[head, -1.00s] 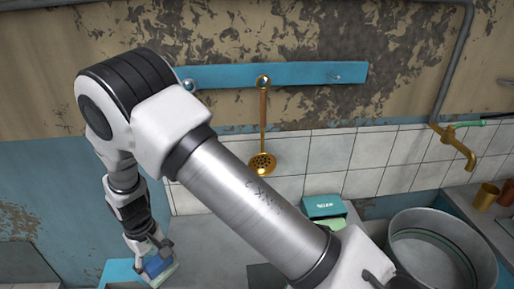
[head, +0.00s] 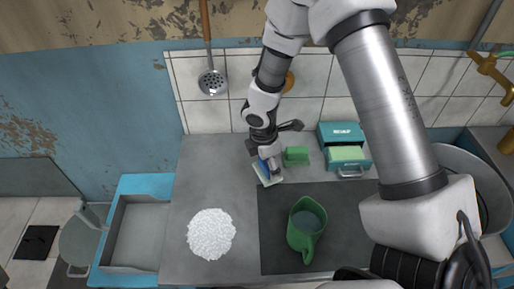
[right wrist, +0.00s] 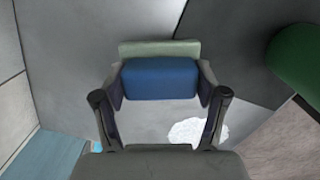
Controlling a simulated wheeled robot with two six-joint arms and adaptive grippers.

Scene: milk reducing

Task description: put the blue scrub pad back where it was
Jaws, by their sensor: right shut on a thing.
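My right gripper (head: 268,168) points down near the back of the counter, left of a green pad (head: 295,156). It is shut on the blue scrub pad (head: 261,174), which has a pale layer on one side. In the right wrist view, the blue pad (right wrist: 160,79) sits between both fingers of the gripper (right wrist: 160,85), with a pale green edge beyond it. I cannot tell whether the pad touches the counter. My left gripper is not in view.
A teal box (head: 338,135) stands right of the green pad. A green jug (head: 306,208) stands on a dark mat (head: 278,262). A white granular heap (head: 212,235) lies on the grey counter (head: 205,175). A blue-rimmed tray (head: 146,184) is at left.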

